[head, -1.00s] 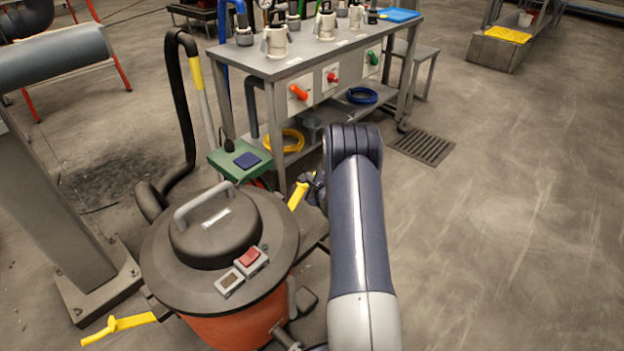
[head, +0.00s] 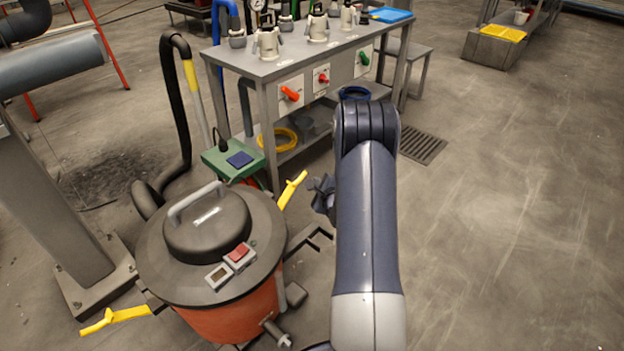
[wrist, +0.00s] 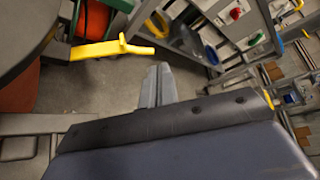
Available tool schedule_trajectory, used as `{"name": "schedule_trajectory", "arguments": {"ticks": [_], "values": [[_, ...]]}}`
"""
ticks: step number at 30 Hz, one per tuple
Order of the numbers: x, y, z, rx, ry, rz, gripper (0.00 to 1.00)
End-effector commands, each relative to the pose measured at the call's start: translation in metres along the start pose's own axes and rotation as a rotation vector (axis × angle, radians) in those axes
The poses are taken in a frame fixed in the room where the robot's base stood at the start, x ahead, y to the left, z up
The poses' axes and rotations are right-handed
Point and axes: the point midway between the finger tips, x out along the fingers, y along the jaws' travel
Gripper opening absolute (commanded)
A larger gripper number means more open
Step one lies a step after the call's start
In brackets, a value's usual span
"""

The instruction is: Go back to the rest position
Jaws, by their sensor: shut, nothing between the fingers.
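My gripper (head: 322,194) is partly hidden behind my arm in the head view, to the right of the vacuum drum. In the wrist view my gripper (wrist: 158,72) has its grey fingers together, with nothing between them. It points over bare floor, apart from the yellow latch. The orange drum (head: 230,318) with a dark lid (head: 207,232) stands at the lower left of the head view. Its yellow latch (head: 291,190) sticks up on the far right side, left of my gripper. That latch (wrist: 105,48) also shows in the wrist view.
A second yellow latch (head: 114,319) juts from the drum's left side. A grey workbench (head: 281,66) with coloured valve handles stands behind, with a green box (head: 233,160) near its front leg.

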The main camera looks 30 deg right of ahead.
Motion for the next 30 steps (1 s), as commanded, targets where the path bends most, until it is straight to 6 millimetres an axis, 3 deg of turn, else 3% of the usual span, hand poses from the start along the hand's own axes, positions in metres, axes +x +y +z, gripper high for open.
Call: {"name": "schedule_trajectory", "arguments": {"ticks": [6, 17, 23, 30], "values": [[-0.011, -0.003, 0.000, 0.000, 0.000, 0.000, 0.00], [-0.009, -0.002, -0.001, 0.000, 0.000, 0.000, 0.00], [0.011, 0.005, 0.000, -0.001, -0.002, 0.000, 0.00], [0.054, 0.017, 0.002, -0.001, -0.002, 0.001, 0.00]]}}
